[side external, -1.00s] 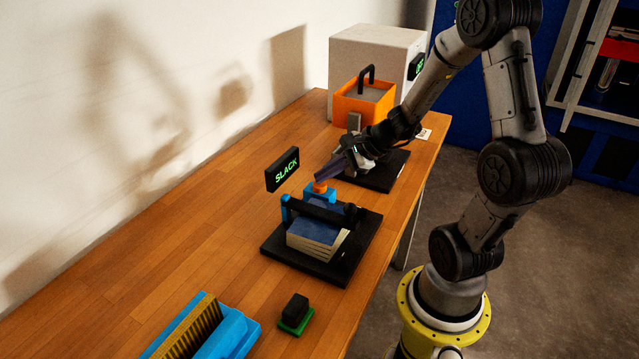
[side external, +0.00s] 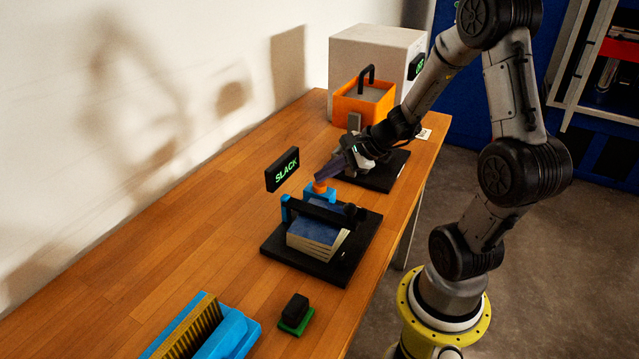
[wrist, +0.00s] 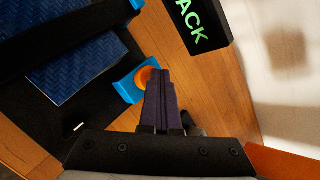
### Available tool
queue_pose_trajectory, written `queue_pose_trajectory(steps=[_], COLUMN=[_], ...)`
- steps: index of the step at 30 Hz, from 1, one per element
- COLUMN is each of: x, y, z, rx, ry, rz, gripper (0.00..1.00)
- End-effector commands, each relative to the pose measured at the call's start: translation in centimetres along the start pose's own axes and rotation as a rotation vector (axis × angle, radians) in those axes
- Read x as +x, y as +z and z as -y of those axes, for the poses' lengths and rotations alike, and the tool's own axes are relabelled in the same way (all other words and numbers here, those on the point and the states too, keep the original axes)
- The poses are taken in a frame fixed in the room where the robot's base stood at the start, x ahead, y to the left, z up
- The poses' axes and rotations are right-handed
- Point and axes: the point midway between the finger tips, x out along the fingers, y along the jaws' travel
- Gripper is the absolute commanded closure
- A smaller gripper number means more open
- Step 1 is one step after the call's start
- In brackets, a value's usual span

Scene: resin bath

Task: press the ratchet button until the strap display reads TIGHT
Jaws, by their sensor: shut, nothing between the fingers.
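The strap display (side external: 282,169) is a black box with green letters that read SLACK. It stands behind the ratchet, and part of it shows in the wrist view (wrist: 197,25). The ratchet button (side external: 319,187) is a round orange cap on a blue housing (side external: 322,195). In the wrist view the button (wrist: 147,77) is partly hidden by my fingers. My gripper (side external: 324,178) is shut and empty, its dark fingers together. Their tips are right at the button; I cannot tell whether they touch or press it. In the wrist view my gripper (wrist: 156,75) overlaps the button's edge.
A black base (side external: 343,262) holds a stack with a blue top (side external: 318,232) under a black bar. An orange box (side external: 362,105) with a handle stands behind. A blue brush (side external: 228,335) and a black-and-green block (side external: 296,312) lie in front. The table's left side is clear.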

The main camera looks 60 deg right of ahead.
Motion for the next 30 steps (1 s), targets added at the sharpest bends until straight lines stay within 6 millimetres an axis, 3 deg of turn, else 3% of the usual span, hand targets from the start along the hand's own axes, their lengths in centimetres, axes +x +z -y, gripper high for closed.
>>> queue_pose_trajectory(steps=[20, 30], x=[-1.1, -3.1], y=[0.8, 2.2], z=[0.8, 2.2], rx=[-0.001, -0.002], ry=[-0.001, -0.002], rz=[0.000, 0.001], gripper=[1.00, 1.00])
